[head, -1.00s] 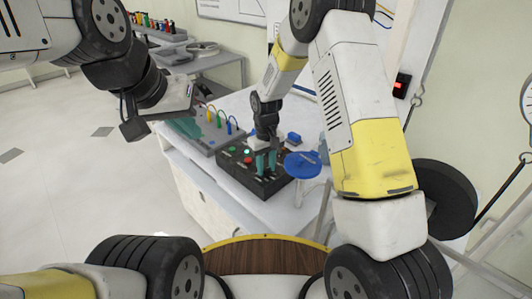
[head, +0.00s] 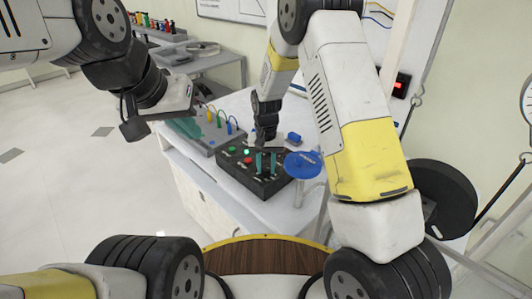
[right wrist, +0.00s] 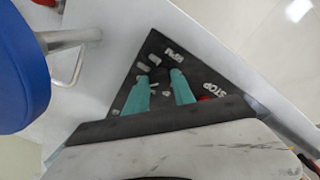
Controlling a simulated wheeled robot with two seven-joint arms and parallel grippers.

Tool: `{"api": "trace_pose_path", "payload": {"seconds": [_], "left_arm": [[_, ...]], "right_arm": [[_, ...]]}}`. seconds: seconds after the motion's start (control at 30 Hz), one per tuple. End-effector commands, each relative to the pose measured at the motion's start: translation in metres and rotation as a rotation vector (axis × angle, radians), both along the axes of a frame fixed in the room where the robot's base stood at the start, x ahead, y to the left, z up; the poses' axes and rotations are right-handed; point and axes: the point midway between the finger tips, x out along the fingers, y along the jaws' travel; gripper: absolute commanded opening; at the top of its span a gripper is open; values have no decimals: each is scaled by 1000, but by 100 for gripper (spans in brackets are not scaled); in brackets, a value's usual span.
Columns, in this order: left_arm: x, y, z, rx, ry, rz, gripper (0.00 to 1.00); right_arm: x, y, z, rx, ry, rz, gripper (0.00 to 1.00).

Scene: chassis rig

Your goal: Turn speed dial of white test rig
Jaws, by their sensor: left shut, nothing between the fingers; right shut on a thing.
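A black control box (head: 233,172) with green and red buttons stands on the white bench top. My right gripper (head: 266,158) points down at its top, its teal fingers closed around the dark speed dial. In the right wrist view the fingertips (right wrist: 160,74) stand on either side of the dial (right wrist: 159,77), which is mostly hidden between them. White marks and the upside-down word RPM (right wrist: 160,55) show around it. My left gripper (head: 184,128) is shut and empty, held at the left, apart from the control box.
A red STOP button (right wrist: 207,97) sits beside the right gripper's fingers. A blue round stool seat (head: 303,165) stands close to the box's right side. A grey panel with coloured cables (head: 217,128) lies behind and left. Open floor (head: 95,185) is at the left.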

Motion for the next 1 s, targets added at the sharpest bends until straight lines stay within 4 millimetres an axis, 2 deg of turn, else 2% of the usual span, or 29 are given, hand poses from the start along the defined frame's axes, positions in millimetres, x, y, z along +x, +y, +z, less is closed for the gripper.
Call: {"api": "trace_pose_path", "payload": {"seconds": [0.33,0.37,0.47,0.8,0.87,1.0], "left_arm": [[0,0,0,0,0,0,0],[0,0,0,0,0,0,0],[0,0,0,0,0,0,0],[0,0,0,0,0,0,0],[0,0,0,0,0,0,0],[0,0,0,0,0,0,0]], "right_arm": [[2,1,1,1,-5,-2,0],[2,1,1,1,-5,-2,34],[1,0,1,1,-3,-1,52],[1,0,3,1,-2,-1,52],[1,0,8,1,-3,-1,52],[1,1,30,2,-5,-1,52]]}}
